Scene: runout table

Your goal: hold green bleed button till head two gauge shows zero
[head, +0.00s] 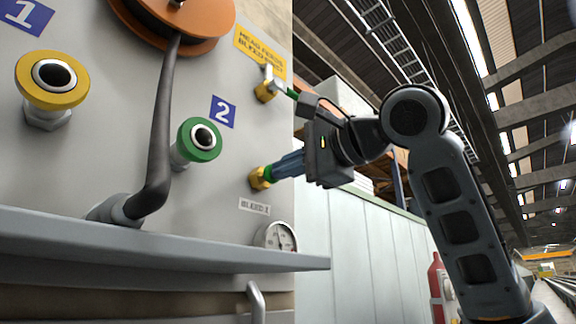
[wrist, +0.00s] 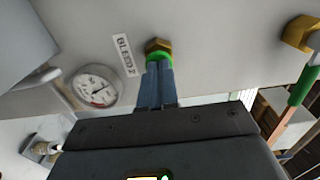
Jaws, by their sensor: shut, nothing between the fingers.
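The green bleed button (head: 268,171) sits in a brass fitting (head: 258,180) on the grey panel, above a label reading BLEED 2. It also shows in the wrist view (wrist: 158,57). My gripper (head: 275,169) is shut and empty. Its blue fingertips (wrist: 157,68) are at the button's face and appear to touch it; they hide part of it. How far the button is pressed I cannot tell. A round white gauge (head: 277,236) is below the label, and shows more fully in the wrist view (wrist: 96,87). Its needle is too small to read surely.
A second brass fitting (head: 267,89) with a green-handled lever is above my gripper. A green-ringed coupling (head: 198,140) marked 2 and a yellow-ringed one (head: 52,80) marked 1 are left. A grey ledge (head: 180,246) juts out below. A thick hose (head: 165,125) hangs from an orange reel.

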